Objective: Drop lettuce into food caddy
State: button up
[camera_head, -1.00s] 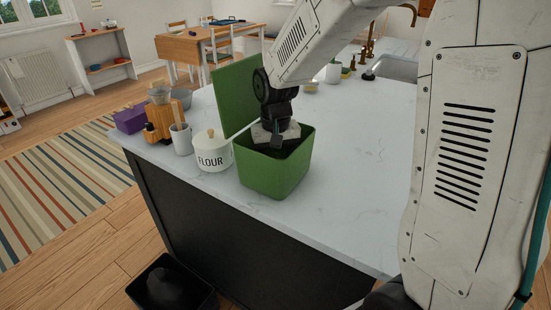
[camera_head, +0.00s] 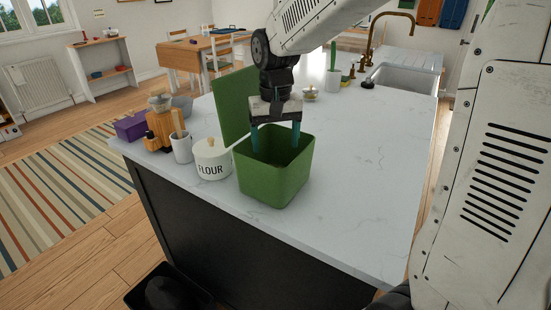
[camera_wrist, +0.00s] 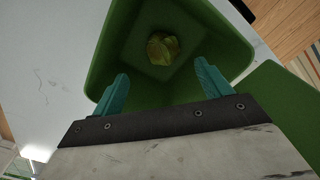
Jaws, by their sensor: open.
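The green food caddy (camera_head: 268,186) stands on the white counter with its lid (camera_head: 236,103) raised at the back. The yellow-green lettuce (camera_wrist: 163,48) lies on the caddy floor in the wrist view, apart from my fingers. In the head view the caddy's front wall hides it. My gripper (camera_head: 275,138) points down over the caddy opening, its teal fingers spread and empty. In the wrist view my gripper (camera_wrist: 160,92) shows its two fingers apart, with the caddy walls (camera_wrist: 232,45) around them.
The counter (camera_head: 360,170) right of the caddy is clear. A sink and brass tap are at the back.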

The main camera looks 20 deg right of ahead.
jog(key=s+d+r, duration=0.1)
jog(key=s+r, duration=0.6)
jog(key=s, duration=0.5)
jog(key=s+f+n+t, duration=0.1)
jog(key=s+f+n, duration=0.1)
jog(key=s, duration=1.2)
jog(key=shift+s+d+f, duration=0.15)
jog(key=shift+d+f, duration=0.3)
jog(key=shift+f, duration=0.25)
